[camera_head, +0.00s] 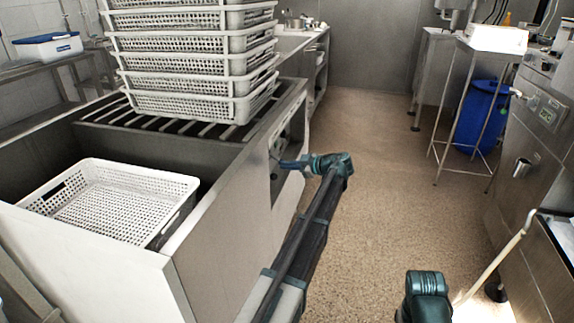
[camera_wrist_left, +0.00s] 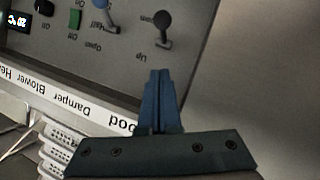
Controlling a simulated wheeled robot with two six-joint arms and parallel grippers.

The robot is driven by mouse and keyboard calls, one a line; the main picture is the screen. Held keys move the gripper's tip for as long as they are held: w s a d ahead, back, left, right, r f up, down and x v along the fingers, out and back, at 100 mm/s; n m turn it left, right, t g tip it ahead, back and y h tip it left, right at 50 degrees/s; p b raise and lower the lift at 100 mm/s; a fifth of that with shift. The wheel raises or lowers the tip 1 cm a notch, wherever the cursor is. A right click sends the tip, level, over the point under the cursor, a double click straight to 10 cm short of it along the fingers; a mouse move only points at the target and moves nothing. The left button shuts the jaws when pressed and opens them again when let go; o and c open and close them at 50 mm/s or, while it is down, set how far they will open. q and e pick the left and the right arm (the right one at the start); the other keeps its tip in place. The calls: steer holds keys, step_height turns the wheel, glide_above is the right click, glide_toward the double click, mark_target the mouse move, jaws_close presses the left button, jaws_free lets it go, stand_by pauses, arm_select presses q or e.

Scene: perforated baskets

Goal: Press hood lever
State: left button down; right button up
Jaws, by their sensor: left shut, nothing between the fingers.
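The hood lever (camera_wrist_left: 163,28) is a dark round knob on a short grey stem, in the left wrist view on a grey control panel (camera_wrist_left: 125,55). The word "Up" is beside it, and the label below reads partly "ood". My left gripper (camera_wrist_left: 159,75) is shut and empty, its blue-grey fingertips just below the lever in that picture, with a visible gap. In the head view my left gripper (camera_head: 288,164) points at the side of the steel unit, where the lever cannot be made out. My right gripper is out of view.
Beside the hood lever are a blue-knobbed damper lever (camera_wrist_left: 101,4), a green switch (camera_wrist_left: 74,19) and a black knob (camera_wrist_left: 44,7). White baskets (camera_head: 190,60) are stacked on the steel unit (camera_head: 232,190); another basket (camera_head: 120,200) lies in its basin. The floor (camera_head: 390,190) is clear.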

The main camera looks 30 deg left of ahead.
arm_select(q)
steer(key=f+p+v, duration=0.1)
steer(key=v, duration=0.7)
steer(key=shift+d+f, duration=0.25)
steer(key=shift+d, duration=0.3)
steer(key=s+d+f+m+h, duration=0.45)
steer(key=s+d+m, duration=0.5)
steer(key=s, duration=0.25)
steer(key=s+d+f+m+g+h, duration=0.1)
steer(key=s+d+f+m+h, duration=0.35)
steer(key=s+d+m, duration=0.55)
steer(key=s+d+f+m+h, duration=0.45)
steer(key=s+d+m, duration=0.25)
steer(key=s+d, duration=0.55)
step_height(320, 180, up, 30)
steer(key=p, duration=3.1)
steer(key=shift+a+n+y, duration=0.35)
steer(key=shift+y, duration=0.1)
steer(key=shift+r, duration=0.1)
